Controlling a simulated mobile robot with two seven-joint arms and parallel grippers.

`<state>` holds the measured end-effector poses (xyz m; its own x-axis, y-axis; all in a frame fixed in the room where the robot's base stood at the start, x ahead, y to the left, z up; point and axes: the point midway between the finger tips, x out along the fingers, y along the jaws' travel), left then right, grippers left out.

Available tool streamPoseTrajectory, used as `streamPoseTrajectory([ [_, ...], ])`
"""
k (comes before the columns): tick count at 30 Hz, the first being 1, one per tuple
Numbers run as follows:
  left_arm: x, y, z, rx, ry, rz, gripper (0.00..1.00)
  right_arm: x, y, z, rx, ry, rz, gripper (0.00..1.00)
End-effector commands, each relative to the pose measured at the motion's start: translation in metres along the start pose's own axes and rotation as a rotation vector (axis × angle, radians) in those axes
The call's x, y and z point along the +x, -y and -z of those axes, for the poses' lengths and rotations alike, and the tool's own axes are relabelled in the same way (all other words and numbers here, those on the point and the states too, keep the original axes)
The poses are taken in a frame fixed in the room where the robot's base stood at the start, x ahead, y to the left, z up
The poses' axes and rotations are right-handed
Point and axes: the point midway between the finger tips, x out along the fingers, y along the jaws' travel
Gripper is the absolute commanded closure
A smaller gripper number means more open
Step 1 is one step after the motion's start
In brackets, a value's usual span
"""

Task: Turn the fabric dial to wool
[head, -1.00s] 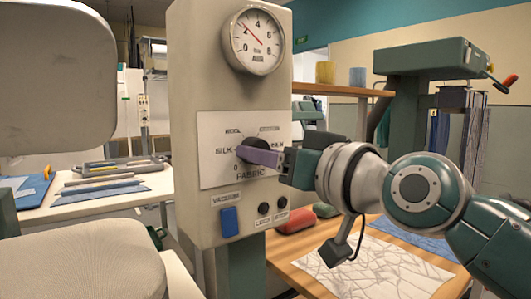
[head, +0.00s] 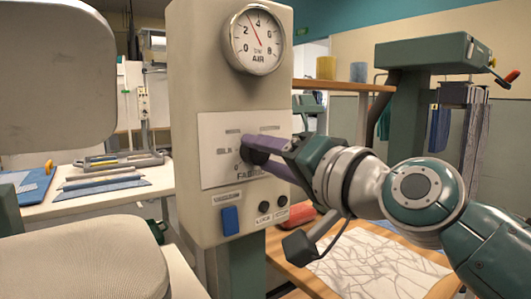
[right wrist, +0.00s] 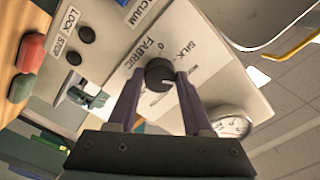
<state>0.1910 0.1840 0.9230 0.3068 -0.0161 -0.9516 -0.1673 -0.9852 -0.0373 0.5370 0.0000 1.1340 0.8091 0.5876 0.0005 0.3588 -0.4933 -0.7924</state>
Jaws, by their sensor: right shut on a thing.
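The fabric dial (right wrist: 158,73) is a dark round knob on a white label plate (head: 215,172) on the beige control box. My right gripper (right wrist: 160,80) is shut on the dial, its two purple fingers on either side of the knob in the right wrist view. In the head view my right gripper (head: 262,150) covers much of the dial and the labels to its right. "FABRIC", "0" and "SILK" are readable near the dial in the right wrist view. The wool label and the dial's exact pointing are not clear. My left gripper is out of view.
An air gauge (head: 257,40) sits above the dial. A blue vacuum switch (head: 230,220) and two black buttons (head: 264,207) sit below. A worktable with patterned cloth (head: 375,265) is at right; a beige padded press (head: 90,255) is at left.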

Motion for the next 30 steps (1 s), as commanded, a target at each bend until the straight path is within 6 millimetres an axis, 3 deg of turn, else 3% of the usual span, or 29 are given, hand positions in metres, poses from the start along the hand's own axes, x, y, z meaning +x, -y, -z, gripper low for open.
streamPoseTrajectory([
  [17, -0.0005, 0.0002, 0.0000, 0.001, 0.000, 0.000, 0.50, -0.0001, -0.0009, -0.0004, 0.029, 0.001, -0.002, 1.00],
  [18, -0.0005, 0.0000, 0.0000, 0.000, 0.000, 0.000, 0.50, -0.0001, -0.0009, -0.0004, 0.029, 0.001, -0.002, 0.45],
  [25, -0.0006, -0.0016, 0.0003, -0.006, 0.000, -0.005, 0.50, -0.0001, -0.0005, -0.0003, 0.028, 0.001, -0.001, 0.20],
  [30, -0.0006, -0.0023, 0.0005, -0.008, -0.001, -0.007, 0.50, 0.0000, -0.0003, -0.0001, 0.028, 0.000, -0.001, 0.20],
])
